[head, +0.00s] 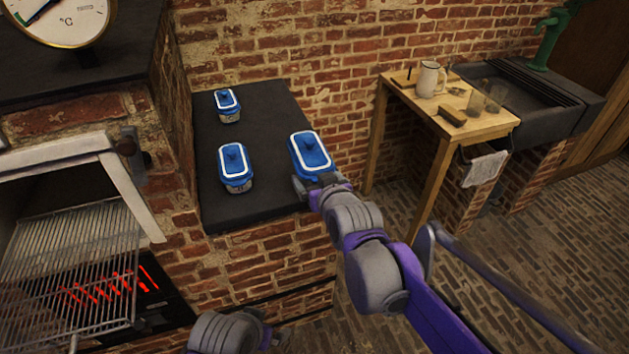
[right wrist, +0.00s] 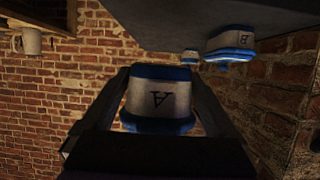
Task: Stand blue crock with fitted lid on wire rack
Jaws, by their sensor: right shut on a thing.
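A blue-lidded crock (head: 310,155) is at the front right of the black countertop; its pale body with a letter A shows in the right wrist view (right wrist: 158,98). My right gripper (head: 318,186) is shut on this crock, one finger on each side. I cannot tell whether its base touches the countertop. Two similar crocks stand to its left, one near (head: 234,168) and one far (head: 228,105); one lettered B shows in the right wrist view (right wrist: 230,45). The wire rack (head: 70,250) is at the left, empty, in an open brick oven. My left gripper is out of view.
Red heating bars (head: 110,287) glow below the rack. A dial (head: 60,15) stands above the oven. The black countertop (head: 270,110) has bare room. A wooden table (head: 400,85) with a jug (head: 428,80) stands at the right, beside a dark sink.

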